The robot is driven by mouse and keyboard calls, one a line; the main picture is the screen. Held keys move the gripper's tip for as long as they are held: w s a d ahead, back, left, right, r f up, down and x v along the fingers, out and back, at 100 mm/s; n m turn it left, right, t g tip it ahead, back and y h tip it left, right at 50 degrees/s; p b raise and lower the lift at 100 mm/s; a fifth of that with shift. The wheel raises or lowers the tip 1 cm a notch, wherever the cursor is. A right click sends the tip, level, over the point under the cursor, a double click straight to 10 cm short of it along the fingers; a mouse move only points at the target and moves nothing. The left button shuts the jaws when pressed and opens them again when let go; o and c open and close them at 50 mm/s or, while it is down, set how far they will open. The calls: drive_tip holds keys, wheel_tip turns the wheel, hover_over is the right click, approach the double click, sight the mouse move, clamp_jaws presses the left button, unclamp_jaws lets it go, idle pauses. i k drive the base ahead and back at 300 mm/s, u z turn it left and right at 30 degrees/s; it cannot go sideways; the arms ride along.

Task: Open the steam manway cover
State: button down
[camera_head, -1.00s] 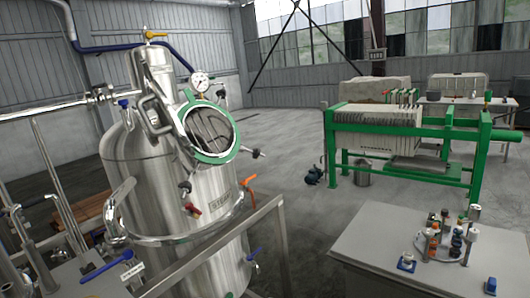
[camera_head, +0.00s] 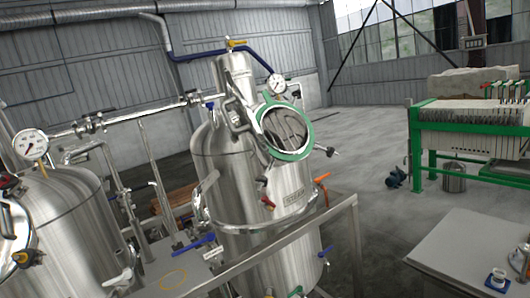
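The steam tank (camera_head: 245,170) is a tall stainless vessel in the middle of the view, with a small nameplate (camera_head: 294,198) too blurred to read surely. Its round manway (camera_head: 284,131) faces front right and has a green ring around a dark, streaked middle. Black-knobbed clamp bolts (camera_head: 328,151) stick outward around the ring. A shiny metal part with a bar handle (camera_head: 237,112) stands at the ring's left edge. It may be the cover swung aside, but I cannot tell for certain. My gripper is not in view.
A second steel tank (camera_head: 70,225) with a gauge (camera_head: 31,144) stands close at lower left. A metal rail (camera_head: 335,220) runs in front of the steam tank. A grey table (camera_head: 465,245) is at lower right, a green-framed filter press (camera_head: 416,150) behind it. Open floor (camera_head: 370,130) lies between.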

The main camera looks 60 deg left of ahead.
sight(241, 120)
drive_tip(key=z, duration=0.1)
drive_tip(key=i, duration=0.85)
drive_tip(key=u, duration=1.45)
